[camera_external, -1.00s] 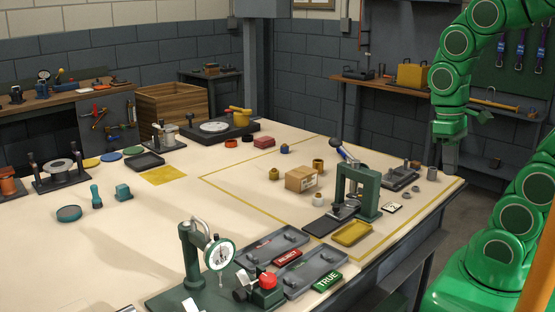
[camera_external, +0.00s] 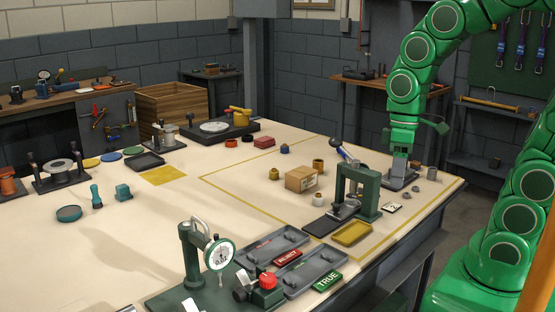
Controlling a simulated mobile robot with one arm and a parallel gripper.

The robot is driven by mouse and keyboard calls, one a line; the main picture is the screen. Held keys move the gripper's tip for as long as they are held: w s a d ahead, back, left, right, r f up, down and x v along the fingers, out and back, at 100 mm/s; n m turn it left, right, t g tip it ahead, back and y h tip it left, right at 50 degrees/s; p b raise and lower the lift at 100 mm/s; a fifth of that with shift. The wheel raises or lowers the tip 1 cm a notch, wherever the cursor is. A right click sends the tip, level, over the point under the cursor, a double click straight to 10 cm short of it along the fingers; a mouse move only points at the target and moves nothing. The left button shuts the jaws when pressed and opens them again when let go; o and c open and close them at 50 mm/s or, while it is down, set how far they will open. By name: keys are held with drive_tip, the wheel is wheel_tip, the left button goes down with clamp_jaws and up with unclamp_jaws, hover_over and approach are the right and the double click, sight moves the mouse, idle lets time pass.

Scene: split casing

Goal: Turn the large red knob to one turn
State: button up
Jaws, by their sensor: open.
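The large red knob (camera_external: 267,281) sits on a small dark green block at the front of the table, on the green base of the dial gauge stand (camera_external: 219,256). It appears upright, and any marks on it are too small to read. My gripper (camera_external: 399,184) is at the right part of the table, above the grey fixture plate (camera_external: 404,177), far behind and to the right of the knob. It points down and is open. Its fingertips are small here, and I cannot tell whether they touch anything.
Two grey trays (camera_external: 312,277) with REJECT and TRUE labels lie beside the knob. A green press (camera_external: 359,190) with a raised lever stands between my gripper and the knob.

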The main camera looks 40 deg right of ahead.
drive_tip(key=w+a+f+n+t+y, duration=0.1)
drive_tip(key=w+a+f+n, duration=0.1)
drive_tip(key=w+a+n, duration=0.3)
drive_tip(key=w+a+f+y, duration=0.1)
drive_tip(key=w+a+f, duration=0.1)
drive_tip(key=a, duration=0.6)
drive_tip(key=n+t, duration=0.1)
drive_tip(key=n, duration=0.4)
approach(269, 276)
drive_tip(key=shift+y, duration=0.4)
drive_tip(key=shift+d+x, duration=0.15)
drive_tip(key=shift+x, duration=1.95)
drive_tip(key=shift+d+x, duration=0.15)
drive_tip(key=shift+x, duration=2)
drive_tip(key=shift+f, duration=0.1)
drive_tip(key=c, duration=0.8)
drive_tip(key=shift+m, duration=0.3)
